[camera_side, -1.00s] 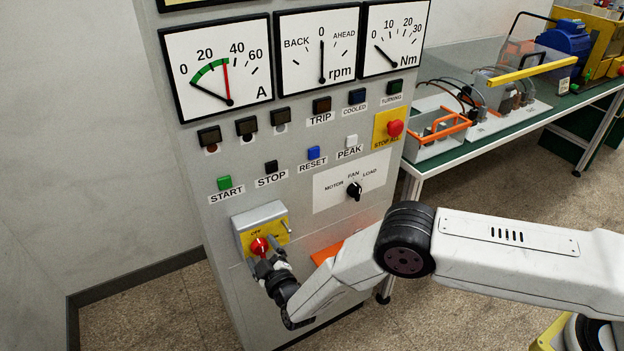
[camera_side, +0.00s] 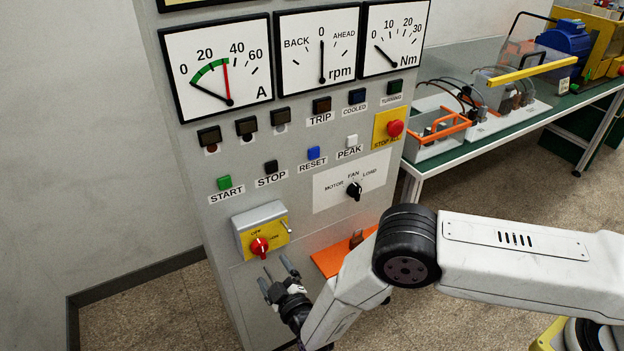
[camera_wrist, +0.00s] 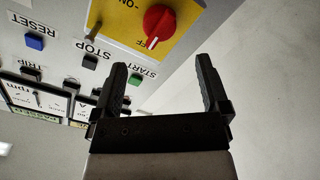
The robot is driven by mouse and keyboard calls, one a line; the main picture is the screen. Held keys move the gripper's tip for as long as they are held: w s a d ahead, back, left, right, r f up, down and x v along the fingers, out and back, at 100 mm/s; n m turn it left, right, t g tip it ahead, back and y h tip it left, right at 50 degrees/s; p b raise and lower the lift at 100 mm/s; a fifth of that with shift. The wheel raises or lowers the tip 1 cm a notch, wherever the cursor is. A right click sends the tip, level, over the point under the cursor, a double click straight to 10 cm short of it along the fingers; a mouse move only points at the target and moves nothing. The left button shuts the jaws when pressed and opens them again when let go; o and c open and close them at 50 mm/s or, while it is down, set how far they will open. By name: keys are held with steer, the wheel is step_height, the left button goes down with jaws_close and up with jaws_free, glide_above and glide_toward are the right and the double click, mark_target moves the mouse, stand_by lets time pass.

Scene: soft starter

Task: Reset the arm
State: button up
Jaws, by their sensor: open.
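My gripper (camera_side: 278,277) is open and empty, a little below and in front of the red rotary switch (camera_side: 260,246). The switch sits on a yellow plate on a grey box on the panel, marked OFF and ON. In the wrist view my gripper's two fingers (camera_wrist: 163,85) stand apart with nothing between them. The red switch (camera_wrist: 159,21) shows above the fingers there, apart from them, with its white line close to the OFF mark.
The grey panel has START (camera_side: 224,183), STOP (camera_side: 271,167) and RESET (camera_side: 313,153) buttons, a red STOP ALL button (camera_side: 395,128), and a black selector (camera_side: 354,190). An orange shelf (camera_side: 331,259) juts out right of my gripper. A green bench stands right.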

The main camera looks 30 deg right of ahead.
steer(key=shift+s, duration=0.5)
steer(key=w+d+r+g+y, duration=0.1)
steer(key=d+r+g, duration=0.35)
steer(key=d, duration=0.35)
steer(key=w+d+r+g, duration=0.25)
steer(key=d+r, duration=0.25)
steer(key=d, duration=0.3)
steer(key=s+d+r+m+g, duration=0.4)
steer(key=s+d+r, duration=0.1)
steer(key=s, duration=0.6)
steer(key=s+d+r+m+g+h, duration=0.1)
steer(key=s+d+r+m+g, duration=0.2)
steer(key=s+d, duration=0.5)
steer(key=s+r+g, duration=0.1)
steer(key=s+r, duration=0.1)
steer(key=s, duration=0.2)
steer(key=shift+d+r+m, duration=0.2)
steer(key=shift+r+m, duration=0.15)
steer(key=shift+m, duration=0.05)
